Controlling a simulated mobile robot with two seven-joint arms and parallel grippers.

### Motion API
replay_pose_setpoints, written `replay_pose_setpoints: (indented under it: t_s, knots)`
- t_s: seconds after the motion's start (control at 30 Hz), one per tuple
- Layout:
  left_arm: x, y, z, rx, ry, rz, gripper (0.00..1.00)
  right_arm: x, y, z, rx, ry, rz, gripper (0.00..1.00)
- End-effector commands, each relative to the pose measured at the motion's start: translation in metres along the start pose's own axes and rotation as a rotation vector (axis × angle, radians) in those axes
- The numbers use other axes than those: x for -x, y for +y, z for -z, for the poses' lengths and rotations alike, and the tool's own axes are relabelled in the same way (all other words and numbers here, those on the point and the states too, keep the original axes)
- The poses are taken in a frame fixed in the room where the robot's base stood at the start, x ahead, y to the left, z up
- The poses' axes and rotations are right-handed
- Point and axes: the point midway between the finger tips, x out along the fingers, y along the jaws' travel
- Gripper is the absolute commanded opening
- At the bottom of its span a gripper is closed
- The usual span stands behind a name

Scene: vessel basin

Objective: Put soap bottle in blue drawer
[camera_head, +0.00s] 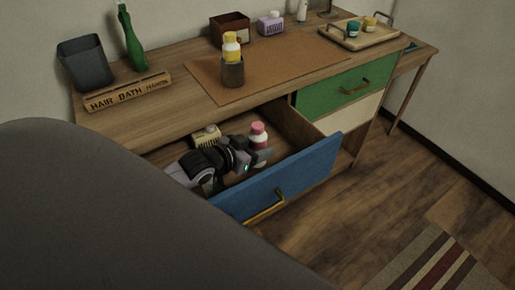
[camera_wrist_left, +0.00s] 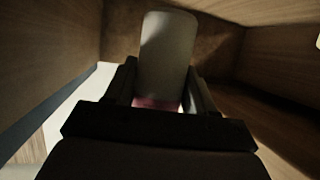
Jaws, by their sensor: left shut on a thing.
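The blue drawer (camera_head: 290,180) is pulled open below the wooden table top. My left gripper (camera_head: 259,160) reaches down inside it and is shut on the soap bottle (camera_head: 258,133), a pink bottle with a pink cap and a pale band. The bottle is upright within the drawer walls; its lower part is hidden by the gripper, so I cannot tell whether it touches the drawer floor. In the left wrist view a pale rounded bottle part (camera_wrist_left: 168,55) with pink at its base sits between the fingers (camera_wrist_left: 162,98). My right gripper is out of view.
A pale yellow box (camera_head: 207,137) sits in the drawer behind the gripper. The green drawer (camera_head: 335,88) is shut. On top stand a yellow-and-white bottle (camera_head: 231,48) in a brown cup, a green bottle (camera_head: 132,42), a dark bin (camera_head: 85,64) and a tray (camera_head: 362,40).

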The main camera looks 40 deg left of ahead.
Motion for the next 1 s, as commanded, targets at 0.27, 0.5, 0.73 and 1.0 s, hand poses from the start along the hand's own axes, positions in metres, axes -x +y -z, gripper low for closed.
replay_pose_setpoints:
  t_s: [0.27, 0.5, 0.73, 1.0]
  knots:
    - [-0.001, 0.0, -0.002, -0.001, 0.004, 0.0, 0.17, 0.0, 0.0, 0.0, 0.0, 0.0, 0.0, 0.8]
    - [-0.004, 0.0, -0.008, 0.0, 0.003, 0.0, 0.17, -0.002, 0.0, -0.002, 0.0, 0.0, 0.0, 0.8]
    - [-0.006, 0.0, -0.015, 0.001, 0.001, 0.0, 0.17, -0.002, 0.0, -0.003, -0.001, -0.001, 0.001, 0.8]
    - [-0.006, 0.0, -0.017, 0.002, -0.004, 0.0, 0.8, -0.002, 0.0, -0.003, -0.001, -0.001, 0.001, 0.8]
